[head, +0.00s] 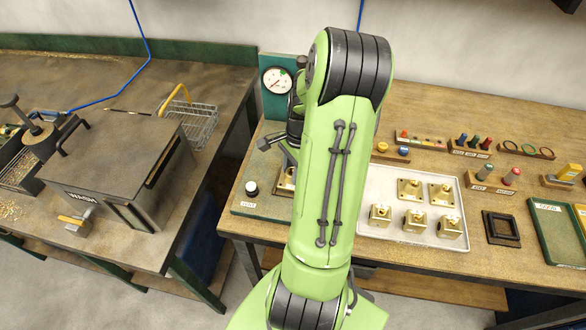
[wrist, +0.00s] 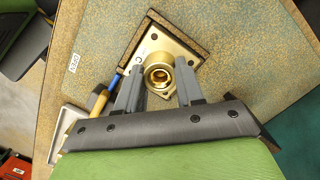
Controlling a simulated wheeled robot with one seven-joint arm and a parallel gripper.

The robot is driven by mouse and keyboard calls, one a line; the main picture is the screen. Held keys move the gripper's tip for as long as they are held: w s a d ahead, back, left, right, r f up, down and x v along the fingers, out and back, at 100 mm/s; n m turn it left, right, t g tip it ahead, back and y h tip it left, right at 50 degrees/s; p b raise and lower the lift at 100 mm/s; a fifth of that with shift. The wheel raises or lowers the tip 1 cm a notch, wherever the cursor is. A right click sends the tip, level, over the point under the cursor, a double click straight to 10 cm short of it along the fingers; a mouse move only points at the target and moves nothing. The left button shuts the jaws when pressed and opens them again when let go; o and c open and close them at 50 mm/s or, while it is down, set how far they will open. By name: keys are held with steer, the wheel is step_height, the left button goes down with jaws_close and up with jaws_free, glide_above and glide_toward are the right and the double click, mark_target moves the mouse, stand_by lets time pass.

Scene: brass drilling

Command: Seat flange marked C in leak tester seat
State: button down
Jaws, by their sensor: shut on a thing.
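In the wrist view my gripper (wrist: 160,82) is shut on the round boss of a brass flange (wrist: 180,48), one finger on each side. I cannot tell whether the plate rests fully flat. In the head view the leak tester (head: 272,105) with its round gauge stands behind my arm. A little brass shows at the seat; my gripper is hidden.
A pale tray (head: 385,234) with several brass flanges and blocks lies right of my arm. A white button (head: 251,187) is on the tester base. In the wrist view a yellow-and-blue handle (wrist: 100,102) lies close left of my fingers. A wash station (head: 120,165) stands left.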

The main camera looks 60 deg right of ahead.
steer(key=shift+f+b, duration=0.35)
steer(key=shift+f, duration=0.4)
stand_by(1.4)
steer(key=c, duration=0.6)
jaws_free()
steer(key=shift+c, duration=0.2)
steer(key=shift+o, duration=0.5)
steer(key=o, duration=0.3)
steer(key=shift+r+p, duration=3.15)
steer(key=shift+r, duration=0.45)
steer(key=shift+f, duration=0.1)
